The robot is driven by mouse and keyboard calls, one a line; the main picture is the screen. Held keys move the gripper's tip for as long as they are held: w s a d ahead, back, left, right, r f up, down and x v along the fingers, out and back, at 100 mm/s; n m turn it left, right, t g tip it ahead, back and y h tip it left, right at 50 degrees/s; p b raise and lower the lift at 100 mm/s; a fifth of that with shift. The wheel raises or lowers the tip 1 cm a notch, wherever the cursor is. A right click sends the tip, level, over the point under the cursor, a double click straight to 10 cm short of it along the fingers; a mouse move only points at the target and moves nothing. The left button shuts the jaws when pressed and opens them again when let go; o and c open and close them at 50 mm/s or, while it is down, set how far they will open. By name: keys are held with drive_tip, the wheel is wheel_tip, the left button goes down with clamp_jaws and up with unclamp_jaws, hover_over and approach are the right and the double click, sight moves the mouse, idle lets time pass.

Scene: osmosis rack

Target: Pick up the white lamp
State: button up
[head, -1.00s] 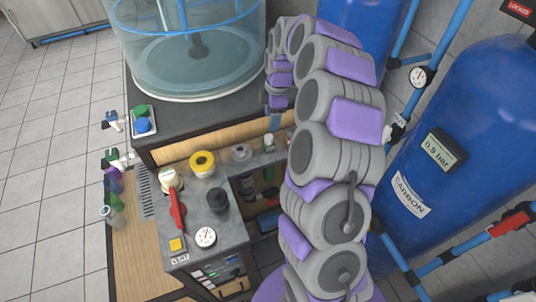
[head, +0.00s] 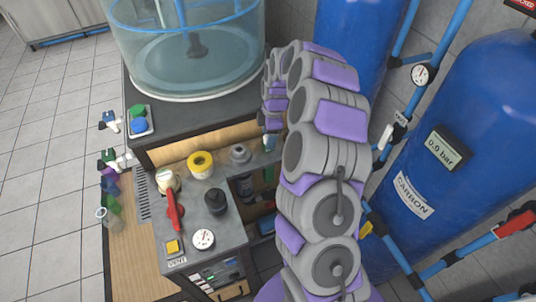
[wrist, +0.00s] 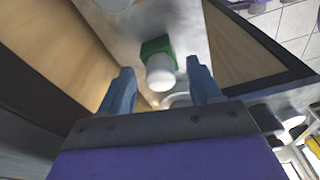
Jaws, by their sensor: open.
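The white lamp (wrist: 160,74) has a rounded white top on a green block (wrist: 156,46) in the wrist view. In the head view, a small whitish piece (head: 270,141) beside the bench's back edge appears to be the same lamp. My arm hides much of that area, and my fingers are hard to make out there.
The bench (head: 222,235) holds a yellow-ringed part (head: 201,164), a black knob (head: 215,201), a red lever (head: 175,212) and a gauge (head: 203,239). A clear tank (head: 188,50) stands behind. Blue tanks (head: 470,130) and pipes are on the right. Open floor (head: 45,190) lies left.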

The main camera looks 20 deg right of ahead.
drive_tip(key=c, duration=0.9)
drive_tip(key=shift+r, duration=0.1)
wheel_tip(320, 180, up, 28)
drive_tip(key=p, duration=0.4)
drive_tip(key=shift+p, duration=0.35)
